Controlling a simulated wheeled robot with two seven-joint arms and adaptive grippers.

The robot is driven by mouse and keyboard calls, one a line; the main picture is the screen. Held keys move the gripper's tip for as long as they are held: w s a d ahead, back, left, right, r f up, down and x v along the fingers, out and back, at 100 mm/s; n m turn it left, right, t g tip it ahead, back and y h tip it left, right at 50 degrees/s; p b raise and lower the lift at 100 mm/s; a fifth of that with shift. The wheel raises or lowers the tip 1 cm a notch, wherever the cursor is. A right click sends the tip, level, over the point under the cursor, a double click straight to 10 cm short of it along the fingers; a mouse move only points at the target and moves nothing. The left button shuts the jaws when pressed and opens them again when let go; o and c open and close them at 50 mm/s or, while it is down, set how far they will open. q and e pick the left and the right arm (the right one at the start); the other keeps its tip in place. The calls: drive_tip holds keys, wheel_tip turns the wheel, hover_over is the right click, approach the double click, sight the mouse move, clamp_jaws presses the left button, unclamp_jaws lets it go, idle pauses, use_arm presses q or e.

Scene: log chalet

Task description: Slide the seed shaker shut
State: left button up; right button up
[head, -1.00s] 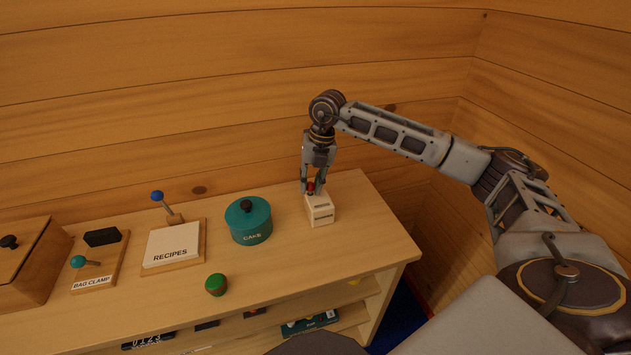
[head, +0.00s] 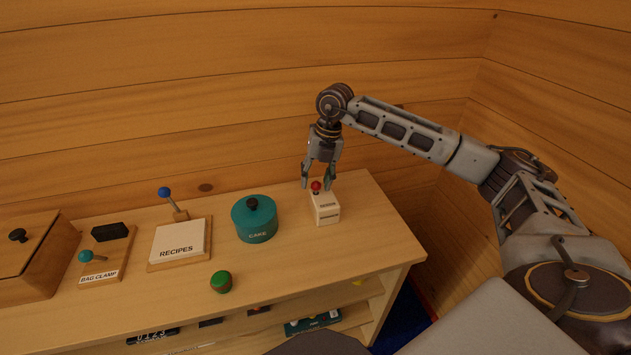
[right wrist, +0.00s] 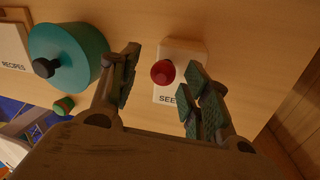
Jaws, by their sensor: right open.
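The seed shaker is a small whitish box (head: 326,211) with a red knob (head: 316,186) on top, standing on the wooden cabinet top right of the teal cake tin. In the right wrist view the box (right wrist: 181,58) shows part of its label, "SEE", and the red knob (right wrist: 163,72). My right gripper (head: 317,183) is open, its fingers spread on either side of the knob and apart from it. In the right wrist view the gripper (right wrist: 163,68) has its two green-padded fingers parted, with the knob between them. My left gripper is not in view.
The teal cake tin (head: 254,226) stands close left of the shaker. Further left are a recipes stand (head: 180,243) with a blue-knobbed lever, a bag clamp board (head: 100,262) and a wooden box (head: 38,272). The cabinet top (head: 370,235) is clear right of the shaker.

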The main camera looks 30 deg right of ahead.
wheel_tip(320, 180, up, 10)
drive_tip(key=d, duration=0.1)
drive_tip(key=shift+s+d+r, duration=0.2)
drive_tip(key=shift+s+d, duration=0.15)
drive_tip(key=shift+s, duration=0.05)
idle(0.6)
